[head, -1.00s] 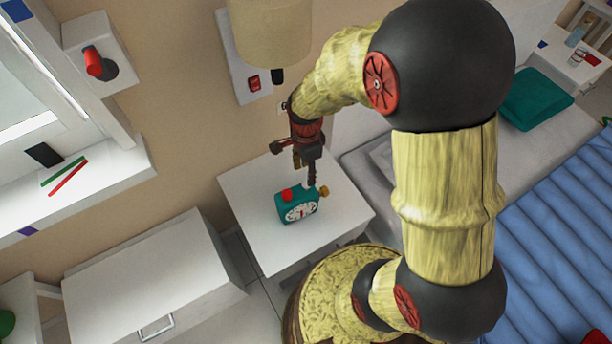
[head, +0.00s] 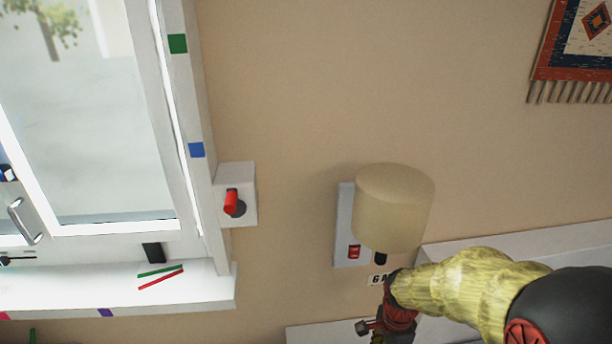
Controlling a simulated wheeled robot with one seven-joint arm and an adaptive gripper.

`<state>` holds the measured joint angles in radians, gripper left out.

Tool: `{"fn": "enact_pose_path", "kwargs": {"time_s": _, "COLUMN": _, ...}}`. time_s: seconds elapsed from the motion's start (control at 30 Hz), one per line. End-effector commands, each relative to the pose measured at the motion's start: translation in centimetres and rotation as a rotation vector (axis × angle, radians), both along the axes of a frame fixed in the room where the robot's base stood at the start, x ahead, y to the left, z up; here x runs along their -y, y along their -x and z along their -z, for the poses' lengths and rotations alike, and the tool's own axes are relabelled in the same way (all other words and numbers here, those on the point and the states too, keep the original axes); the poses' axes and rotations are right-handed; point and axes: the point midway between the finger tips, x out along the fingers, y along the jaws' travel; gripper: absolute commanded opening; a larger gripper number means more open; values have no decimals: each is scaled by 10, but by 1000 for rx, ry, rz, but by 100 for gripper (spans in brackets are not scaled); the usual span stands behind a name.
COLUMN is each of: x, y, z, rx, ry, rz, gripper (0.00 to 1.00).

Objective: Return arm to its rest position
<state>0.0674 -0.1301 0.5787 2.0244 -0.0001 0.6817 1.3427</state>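My arm shows at the lower right of the head view, with a yellow link and a black joint at the picture's edge. My gripper is at the bottom edge below the wall lamp (head: 393,210); only its red and black wrist part shows. Its fingertips are cut off by the bottom of the picture, so I cannot see whether it is open or shut, or whether it holds anything. The bedside table (head: 310,335) shows only as a strip at the bottom edge.
A wall box with a red knob (head: 231,202) is beside the window (head: 85,120). A white sill (head: 80,288) carries a green and a red stick. A red switch (head: 354,251) sits beside the lamp. A patterned hanging (head: 575,50) is at upper right. The wall between is bare.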

Motion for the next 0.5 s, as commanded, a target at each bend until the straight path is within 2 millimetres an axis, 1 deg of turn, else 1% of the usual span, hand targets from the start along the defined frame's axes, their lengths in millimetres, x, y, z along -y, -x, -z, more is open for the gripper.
{"fn": "enact_pose_path", "kwargs": {"time_s": 0.07, "x": -1, "y": 12, "z": 3, "rx": -30, "ry": -6, "rz": -136, "gripper": 42}}
{"fn": "enact_pose_path", "kwargs": {"time_s": 0.13, "x": -2, "y": 24, "z": 2, "rx": -52, "ry": -15, "rz": -280, "gripper": 42}}
{"fn": "enact_pose_path", "kwargs": {"time_s": 0.17, "x": -2, "y": 28, "z": -1, "rx": -58, "ry": -19, "rz": -342, "gripper": 42}}
{"fn": "enact_pose_path", "kwargs": {"time_s": 0.23, "x": -3, "y": 37, "z": -13, "rx": -56, "ry": -25, "rz": -486, "gripper": 42}}
{"fn": "enact_pose_path", "kwargs": {"time_s": 0.37, "x": -6, "y": 52, "z": -48, "rx": -21, "ry": -21, "rz": -761, "gripper": 42}}
{"fn": "enact_pose_path", "kwargs": {"time_s": 0.47, "x": -9, "y": 65, "z": -82, "rx": 28, "ry": 3, "rz": -974, "gripper": 42}}
{"fn": "enact_pose_path", "kwargs": {"time_s": 0.5, "x": -10, "y": 71, "z": -98, "rx": 52, "ry": 19, "rz": -1059, "gripper": 42}}
